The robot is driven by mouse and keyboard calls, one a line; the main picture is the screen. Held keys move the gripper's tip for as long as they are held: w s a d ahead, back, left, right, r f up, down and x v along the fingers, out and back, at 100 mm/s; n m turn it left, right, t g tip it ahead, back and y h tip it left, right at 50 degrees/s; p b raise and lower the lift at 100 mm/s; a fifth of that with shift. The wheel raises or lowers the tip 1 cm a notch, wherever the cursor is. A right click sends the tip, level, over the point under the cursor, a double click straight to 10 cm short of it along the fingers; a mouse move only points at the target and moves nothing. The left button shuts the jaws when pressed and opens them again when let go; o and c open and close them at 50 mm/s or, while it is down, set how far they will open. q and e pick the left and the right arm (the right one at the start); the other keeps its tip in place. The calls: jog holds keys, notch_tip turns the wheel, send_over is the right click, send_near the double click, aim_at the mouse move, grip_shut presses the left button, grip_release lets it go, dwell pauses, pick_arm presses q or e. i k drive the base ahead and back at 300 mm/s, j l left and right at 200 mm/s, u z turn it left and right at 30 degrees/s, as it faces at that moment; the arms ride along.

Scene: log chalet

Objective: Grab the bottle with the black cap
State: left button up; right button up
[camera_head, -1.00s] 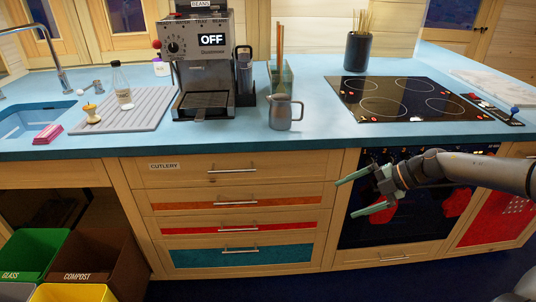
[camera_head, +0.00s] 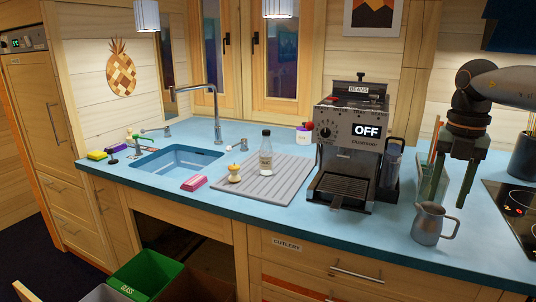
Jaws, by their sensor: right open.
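A clear bottle with a dark cap (camera_head: 265,155) stands upright on the grey ribbed drying mat (camera_head: 288,183), left of the coffee machine. My right gripper (camera_head: 449,202) hangs at the right with its fingers pointing down and apart, empty. It is above the counter near the metal jug, well to the right of the bottle, with the coffee machine between them. My left gripper is not in view.
The coffee machine (camera_head: 350,150) stands between bottle and gripper. A metal jug (camera_head: 432,224) and a glass holder (camera_head: 428,180) are near the gripper. An apple core (camera_head: 234,174) and a pink block (camera_head: 194,183) are left of the bottle, by the sink (camera_head: 178,160).

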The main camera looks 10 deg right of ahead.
aim_at(266, 152)
jog(key=i+l+u, duration=0.2)
jog(key=i+u, duration=0.2)
jog(key=i+l+u, duration=0.5)
jog(key=i, duration=0.25)
jog(key=i+l+u, duration=0.1)
jog(key=i+l, duration=0.25)
